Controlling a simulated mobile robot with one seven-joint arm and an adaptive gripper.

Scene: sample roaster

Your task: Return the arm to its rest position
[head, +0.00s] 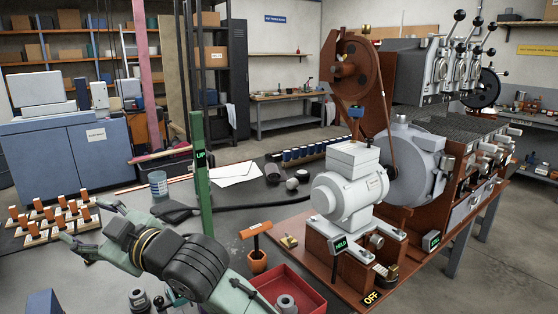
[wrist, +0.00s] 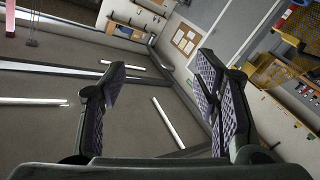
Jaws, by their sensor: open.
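My gripper (head: 82,221) is at the lower left of the head view, held over the left part of the dark bench and pointing left. Its two fingers are spread apart. In the wrist view my gripper (wrist: 160,66) shows both padded fingers wide apart with nothing between them. My green and black arm (head: 185,262) reaches in from the bottom of the head view. Beyond the fingers, the wrist view shows a tilted view of the room.
Racks of orange-topped pieces (head: 58,222) stand close to my gripper. A green post marked UP (head: 201,175) rises behind my arm. An orange-handled tool (head: 257,250), a red tray (head: 290,287) and the roaster machine (head: 350,190) are to the right.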

